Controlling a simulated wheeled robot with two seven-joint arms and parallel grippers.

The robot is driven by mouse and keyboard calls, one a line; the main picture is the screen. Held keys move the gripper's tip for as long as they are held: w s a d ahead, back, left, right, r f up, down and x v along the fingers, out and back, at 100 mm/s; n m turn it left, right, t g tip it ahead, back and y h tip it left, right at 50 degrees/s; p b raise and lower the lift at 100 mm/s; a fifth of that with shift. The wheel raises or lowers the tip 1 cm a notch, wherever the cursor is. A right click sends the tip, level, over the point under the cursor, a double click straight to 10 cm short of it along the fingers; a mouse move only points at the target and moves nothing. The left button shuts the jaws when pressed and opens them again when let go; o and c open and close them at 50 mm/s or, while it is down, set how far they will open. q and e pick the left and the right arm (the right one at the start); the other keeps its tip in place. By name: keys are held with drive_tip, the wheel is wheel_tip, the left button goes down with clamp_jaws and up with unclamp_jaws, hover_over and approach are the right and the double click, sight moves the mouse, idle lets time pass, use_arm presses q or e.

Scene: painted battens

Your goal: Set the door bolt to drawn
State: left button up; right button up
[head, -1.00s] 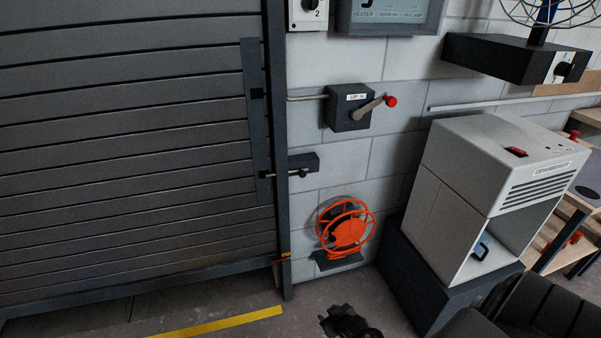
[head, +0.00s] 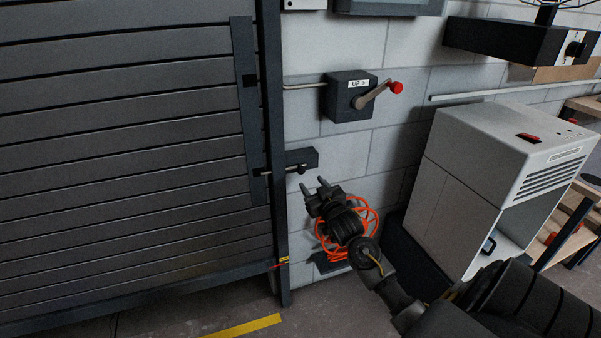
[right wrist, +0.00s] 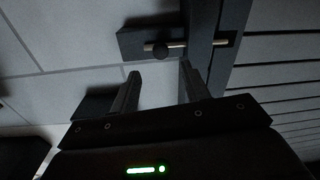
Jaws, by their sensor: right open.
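The door bolt (head: 292,171) is a thin metal rod with a dark round knob, on a dark block beside the slatted door. Its rod spans the door post and reaches the dark strip on the door. In the right wrist view, the bolt's knob (right wrist: 160,51) and pale rod lie just beyond my fingertips. My right gripper (head: 312,187) is open and empty, just below and to the right of the knob, apart from it. In the right wrist view, my right gripper (right wrist: 159,72) has its two fingers spread below the knob. My left gripper is not in view.
A lever box (head: 350,97) with a red-knobbed handle is on the wall above the bolt. A white cabinet (head: 470,170) stands to the right. The slatted door (head: 120,130) fills the left.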

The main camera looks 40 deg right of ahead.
sight(302, 171)
drive_tip(key=x, duration=0.9)
drive_tip(key=shift+w, duration=0.35)
clamp_jaws()
